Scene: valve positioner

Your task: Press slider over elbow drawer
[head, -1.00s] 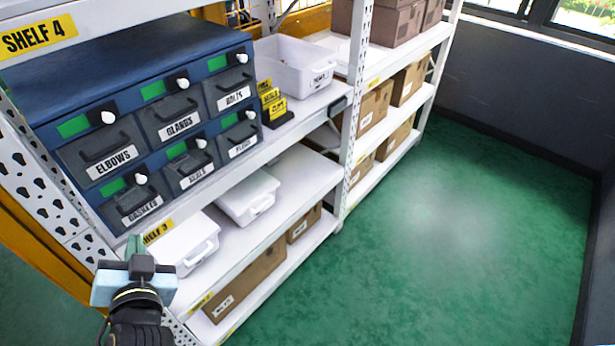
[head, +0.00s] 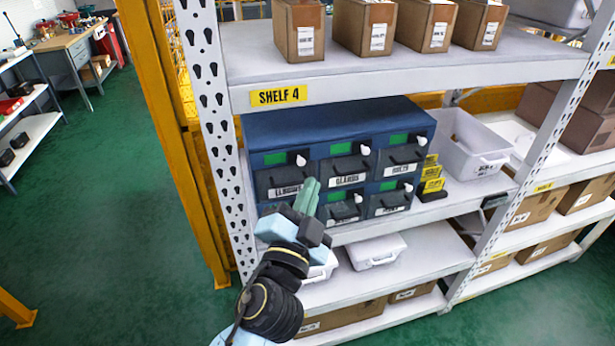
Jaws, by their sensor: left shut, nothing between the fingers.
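The blue cabinet (head: 340,120) stands on the shelf under the SHELF 4 label, with two rows of dark labelled drawers. The elbows drawer (head: 272,181) is at the upper left; its label is partly hidden by my gripper. Over it are a green strip (head: 274,158) and a white slider knob (head: 301,160) at the strip's right end. My left gripper (head: 309,188) is shut and empty, its green fingertips pointing up in front of the cabinet, a little below and right of the knob in the picture. It hides much of the lower left drawer. My right gripper is not in view.
A white rack upright (head: 213,110) stands just left of the cabinet. The shelf above (head: 400,75) overhangs it and bears cardboard boxes. White lidded boxes (head: 376,250) are on the shelf below.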

